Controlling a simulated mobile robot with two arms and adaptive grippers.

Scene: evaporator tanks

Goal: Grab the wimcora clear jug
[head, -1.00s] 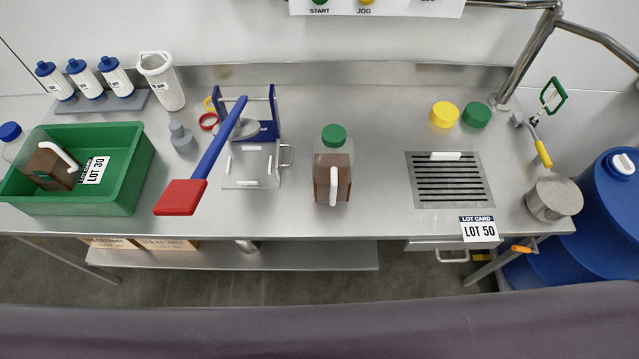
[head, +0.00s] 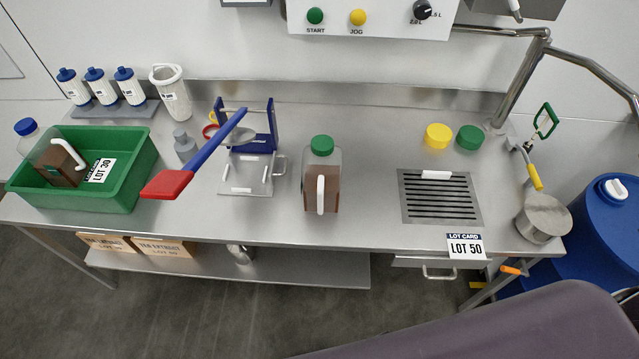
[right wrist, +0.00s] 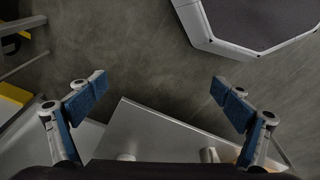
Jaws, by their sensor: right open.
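A clear jug (head: 321,178) with a green cap, a white handle and brown liquid stands upright on the middle of the steel table (head: 350,225) in the head view. Another jug (head: 62,163) with brown liquid and a white handle lies tilted in the green bin (head: 125,193) at the left. I cannot read a name on either jug. My right gripper (right wrist: 162,95) is open and empty in the right wrist view, with floor and a steel surface beyond it. My left gripper is not in view.
A red-and-blue handled tool (head: 190,160) and a blue stand are left of the middle jug. A slotted drain grate (head: 440,215) and a steel pot (head: 543,218) are right of it. Yellow (head: 438,136) and green (head: 470,137) caps lie behind. A blue drum (head: 605,230) stands at the right.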

